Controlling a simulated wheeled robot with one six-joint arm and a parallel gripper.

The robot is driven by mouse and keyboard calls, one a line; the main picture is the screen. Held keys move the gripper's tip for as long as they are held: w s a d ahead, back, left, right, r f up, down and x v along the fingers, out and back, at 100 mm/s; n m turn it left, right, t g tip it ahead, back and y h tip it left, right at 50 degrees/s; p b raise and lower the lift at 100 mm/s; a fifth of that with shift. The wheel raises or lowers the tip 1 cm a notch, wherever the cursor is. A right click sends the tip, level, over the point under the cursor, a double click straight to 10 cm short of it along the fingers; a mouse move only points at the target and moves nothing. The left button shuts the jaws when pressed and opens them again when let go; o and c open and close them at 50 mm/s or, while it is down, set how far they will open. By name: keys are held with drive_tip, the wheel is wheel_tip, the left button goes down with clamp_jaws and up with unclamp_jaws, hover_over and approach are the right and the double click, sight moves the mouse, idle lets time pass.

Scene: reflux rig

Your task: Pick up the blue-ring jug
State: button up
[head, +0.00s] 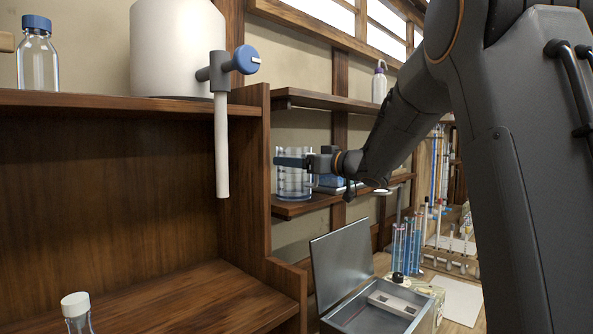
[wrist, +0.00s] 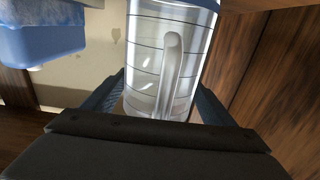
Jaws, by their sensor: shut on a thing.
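The blue-ring jug (head: 294,184) is a clear vessel with dark level lines, on the lower wall shelf in the head view. In the wrist view the jug (wrist: 190,62) fills the middle, upright, with its pale handle facing my camera and a blue band at its top. My gripper (head: 292,162) is shut on the jug, with one finger on each side of its body in the wrist view (wrist: 160,105). Part of the jug's upper body is hidden behind the gripper in the head view. I cannot tell whether its base touches the shelf.
A blue container (wrist: 40,40) stands left of the jug in the wrist view. A wooden upright (wrist: 275,65) is close on the right. The shelf (head: 300,208) is narrow, with another shelf (head: 325,101) above. An open metal box (head: 385,306) is below.

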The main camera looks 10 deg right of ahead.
drive_tip(key=shift+r, duration=0.2)
wheel_tip(320, 180, up, 10)
drive_tip(key=b, duration=0.1)
drive_tip(key=shift+f+b, duration=0.15)
drive_tip(key=shift+b, duration=0.15)
idle(0.7)
idle(0.5)
drive_tip(key=shift+s+d, duration=0.1)
